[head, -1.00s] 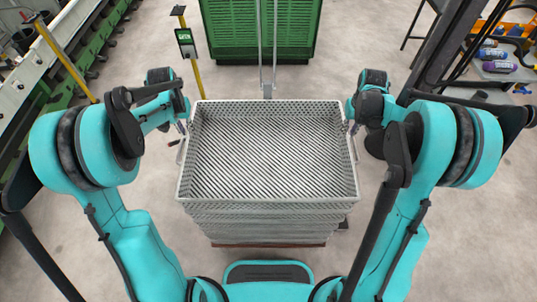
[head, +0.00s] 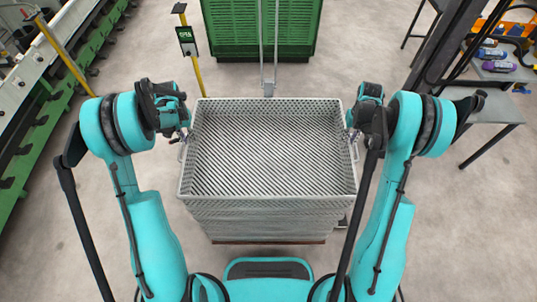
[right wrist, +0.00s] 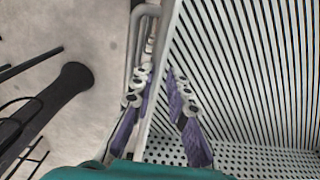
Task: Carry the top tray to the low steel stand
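The top tray (head: 270,197) is an empty, perforated grey metal tray on a stack of similar trays (head: 268,225), centred in front of me in the head view. My left gripper (head: 184,136) is at the tray's left rim; its fingers are too small to judge. My right gripper (head: 353,134) is at the right rim. In the right wrist view, the right gripper's (right wrist: 160,78) purple-padded fingers straddle the tray wall (right wrist: 153,98), one outside near the handle (right wrist: 134,40), one inside, with gaps visible. A low grey steel surface with legs (head: 490,109) stands at right; I cannot tell if it is the named stand.
A green slatted crate (head: 232,30) stands behind the stack. A yellow post (head: 190,55) with a small display is at the back left. A green-sided conveyor (head: 40,125) runs along the left. Bottles (head: 498,66) stand at the upper right.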

